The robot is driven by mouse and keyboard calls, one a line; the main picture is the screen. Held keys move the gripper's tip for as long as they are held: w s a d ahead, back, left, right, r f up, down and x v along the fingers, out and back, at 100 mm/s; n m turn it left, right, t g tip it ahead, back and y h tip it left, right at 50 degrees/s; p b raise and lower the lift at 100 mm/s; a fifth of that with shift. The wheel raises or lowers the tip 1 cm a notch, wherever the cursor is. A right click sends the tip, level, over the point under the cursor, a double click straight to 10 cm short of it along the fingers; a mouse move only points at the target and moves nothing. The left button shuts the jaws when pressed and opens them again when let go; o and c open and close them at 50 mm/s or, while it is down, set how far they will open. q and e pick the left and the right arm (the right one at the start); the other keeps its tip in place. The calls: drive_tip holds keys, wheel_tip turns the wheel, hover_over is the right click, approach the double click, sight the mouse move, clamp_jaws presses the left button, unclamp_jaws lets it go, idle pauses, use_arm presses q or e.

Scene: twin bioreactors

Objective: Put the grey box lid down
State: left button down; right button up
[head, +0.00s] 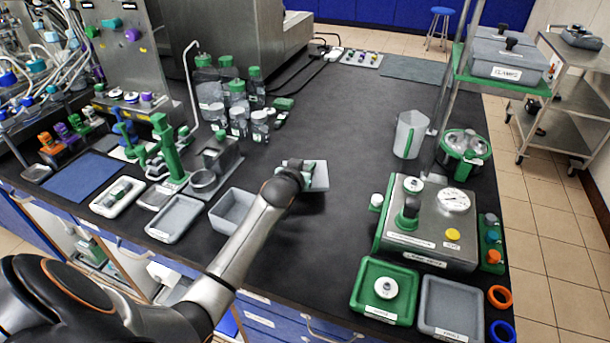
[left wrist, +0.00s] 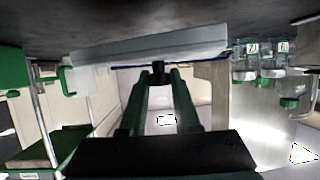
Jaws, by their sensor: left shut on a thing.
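The grey box lid (head: 318,178) is over the dark counter right of the open grey box (head: 233,211). It looks level. My left gripper (head: 302,172) is at the lid, and its wrist hides part of it. In the left wrist view my left gripper's two fingers (left wrist: 159,80) are shut on the small dark knob of the lid (left wrist: 150,47). The lid is close to the dark counter surface there; I cannot tell if it touches. My right gripper is not in view.
Green-capped bottles (head: 238,95) stand behind and to the left. A clear jug (head: 409,134) and a steel device with a gauge (head: 430,222) stand to the right. A grey tray (head: 175,219) lies at the left front. The counter around the lid (head: 335,120) is clear.

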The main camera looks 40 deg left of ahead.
use_arm(q)
wheel_tip(320, 180, down, 3)
idle(0.3)
drive_tip(key=shift+f, duration=0.4)
drive_tip(key=c, duration=0.6)
unclamp_jaws()
drive_tip(key=shift+c, duration=0.2)
